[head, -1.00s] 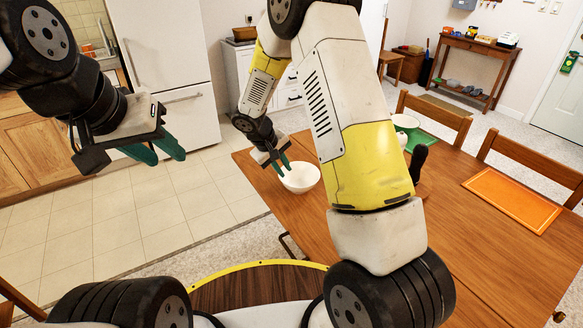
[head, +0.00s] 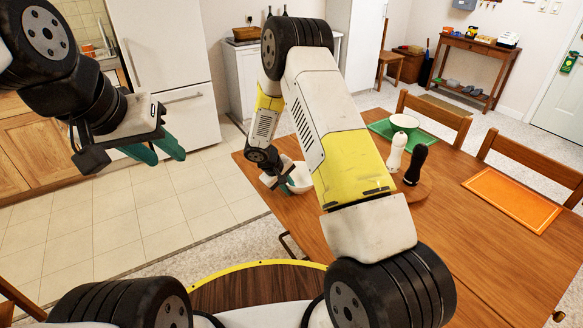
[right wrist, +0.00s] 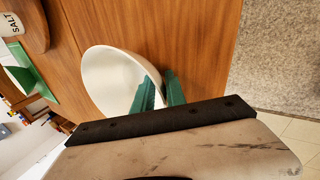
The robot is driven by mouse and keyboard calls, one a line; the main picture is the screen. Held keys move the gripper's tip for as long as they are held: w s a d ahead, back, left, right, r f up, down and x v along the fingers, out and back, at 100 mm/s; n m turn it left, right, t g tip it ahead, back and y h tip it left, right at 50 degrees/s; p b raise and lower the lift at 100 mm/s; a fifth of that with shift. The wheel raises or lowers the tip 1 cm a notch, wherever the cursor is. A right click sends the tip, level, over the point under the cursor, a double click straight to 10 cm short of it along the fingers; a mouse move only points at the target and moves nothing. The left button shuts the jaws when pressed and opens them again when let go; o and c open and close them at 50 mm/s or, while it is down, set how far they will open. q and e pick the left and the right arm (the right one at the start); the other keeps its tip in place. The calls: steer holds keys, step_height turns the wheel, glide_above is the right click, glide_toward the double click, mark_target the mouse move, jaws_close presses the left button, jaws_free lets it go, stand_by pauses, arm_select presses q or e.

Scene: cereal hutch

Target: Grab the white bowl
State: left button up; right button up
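The white bowl (head: 301,177) stands on the wooden table's left corner in the head view, partly behind my right arm. It also shows in the right wrist view (right wrist: 105,80). My right gripper (head: 284,183) is at the bowl's near left rim. In the right wrist view, its green fingers (right wrist: 158,88) straddle the rim, one over the inside and one outside. The gap between them is narrow, and I cannot tell whether they press on the wall. My left gripper (head: 162,154) is open and empty, held up at the left, away from the table.
A white salt shaker (head: 396,152) and a dark shaker (head: 415,164) stand on a round wooden board to the right. An orange mat (head: 512,199) lies at the right.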

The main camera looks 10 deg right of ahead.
jaws_close()
stand_by(1.4)
